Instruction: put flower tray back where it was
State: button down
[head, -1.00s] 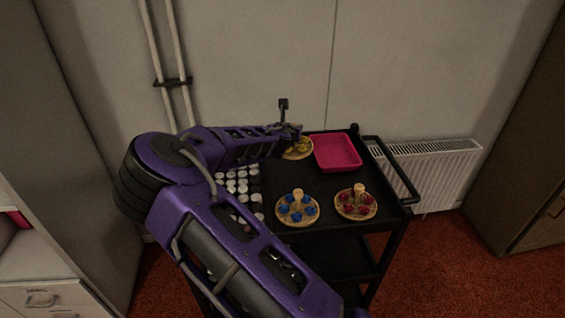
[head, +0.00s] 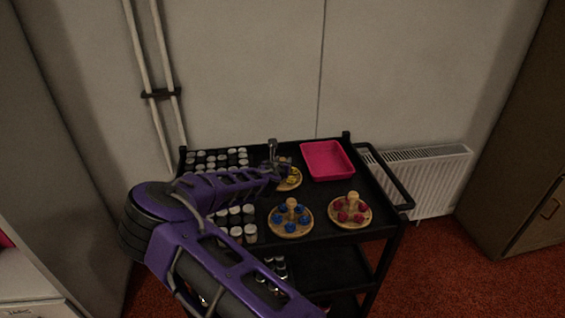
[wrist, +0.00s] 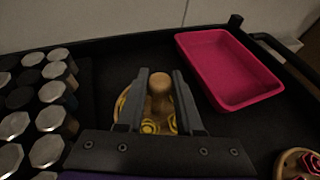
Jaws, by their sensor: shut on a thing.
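The flower tray with yellow flowers (head: 292,181) is a round wooden disc with a central knob, partly hidden behind my gripper in the head view. In the wrist view, my gripper (wrist: 161,78) is shut on its wooden knob (wrist: 160,86), one finger on each side. Yellow flowers (wrist: 150,126) show between and below the fingers. I cannot tell whether the disc touches the black cart top. Two similar trays stand nearer, one with blue flowers (head: 290,219) and one with red flowers (head: 350,210).
A pink rectangular bin (head: 327,161) stands just right of the yellow tray. Rows of lidded jars (head: 216,160) fill the cart's left side, close to my gripper in the wrist view. The black cart top (head: 325,195) is bare between bin and flower trays. A handle (head: 384,180) rims the right.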

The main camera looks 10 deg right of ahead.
jog(key=c, duration=0.6)
grip_release()
jog(key=shift+o, duration=0.2)
jog(key=shift+s+a+r, duration=0.1)
jog(key=shift+s+r, duration=0.05)
jog(key=shift+s, duration=0.05)
jog(key=p+v, duration=0.1)
jog(key=v, duration=1)
jog(key=shift+s, duration=0.2)
jog(key=shift+a+r, duration=0.1)
